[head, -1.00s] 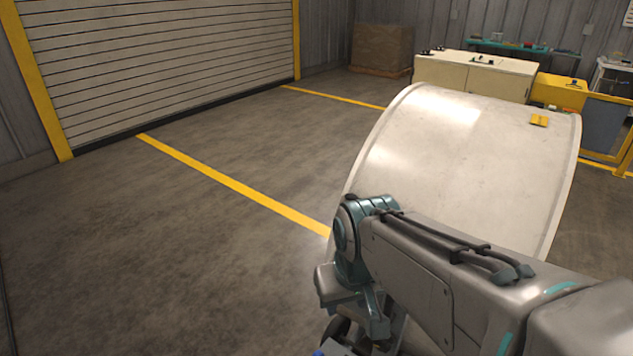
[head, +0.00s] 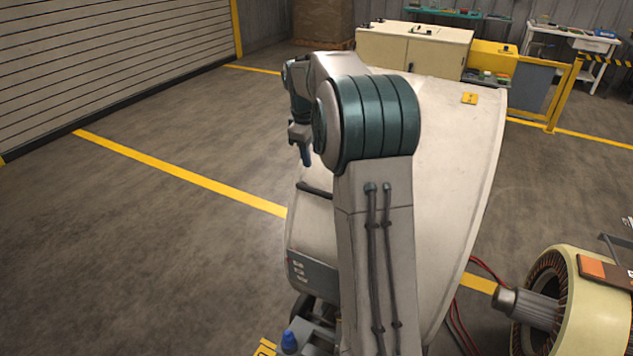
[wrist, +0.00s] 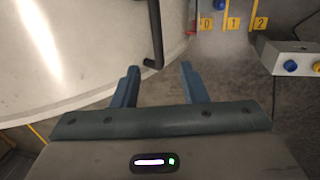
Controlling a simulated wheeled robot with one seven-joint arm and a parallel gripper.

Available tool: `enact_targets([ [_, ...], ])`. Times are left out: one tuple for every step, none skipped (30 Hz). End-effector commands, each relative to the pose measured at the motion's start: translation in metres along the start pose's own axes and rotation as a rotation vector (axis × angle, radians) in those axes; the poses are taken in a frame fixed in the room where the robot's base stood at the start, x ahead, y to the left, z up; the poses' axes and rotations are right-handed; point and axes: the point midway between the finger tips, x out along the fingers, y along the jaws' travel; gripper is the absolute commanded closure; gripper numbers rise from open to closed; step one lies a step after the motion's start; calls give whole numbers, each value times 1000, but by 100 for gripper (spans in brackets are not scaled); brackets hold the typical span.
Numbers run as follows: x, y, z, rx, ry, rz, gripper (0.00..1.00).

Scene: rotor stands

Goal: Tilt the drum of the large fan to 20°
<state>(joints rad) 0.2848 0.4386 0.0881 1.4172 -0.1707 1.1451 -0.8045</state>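The large fan's pale drum (head: 462,160) stands in front of me in the head view, partly hidden behind my arm. It has a small yellow plate (head: 469,98) on top. In the wrist view the drum (wrist: 70,50) fills the upper left. A dark bent bar (wrist: 154,35) runs down beside the drum and ends just beyond the gap between my fingertips. My gripper (wrist: 157,68) is open, with its two blue fingers apart and nothing between them. In the head view my gripper (head: 303,152) points down at the drum's left side.
Yellow tags (wrist: 232,22) marked 0, 1 and 2 and a grey box (wrist: 285,55) with blue and yellow knobs show in the wrist view. A motor-like rotor unit (head: 575,300) stands at lower right. Open floor (head: 130,240) lies left; cabinets (head: 410,50) stand behind.

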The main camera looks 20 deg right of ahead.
Motion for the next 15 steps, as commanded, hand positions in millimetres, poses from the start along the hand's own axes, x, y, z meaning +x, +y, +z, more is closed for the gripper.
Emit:
enact_targets([
  [2,4,-1,-6,-2,-1,60],
  [3,6,-1,-10,-3,-1,60],
  [5,7,-1,-13,-4,-1,60],
  [8,7,-1,-15,-4,-2,60],
  [10,7,-1,-16,-5,-2,60],
  [15,7,-1,-16,-5,-2,60],
  [19,7,-1,-16,-5,-3,60],
  [24,7,-1,-15,-6,-3,60],
  [31,7,-1,-15,-5,-3,60],
  [37,6,0,-15,-7,-4,60],
  [43,7,-1,-15,-6,-3,60],
  [52,7,0,-14,-7,-4,60],
  [58,6,0,-14,-7,-4,60],
  [65,6,0,-14,-7,-4,60],
  [74,7,0,-14,-7,-4,60],
])
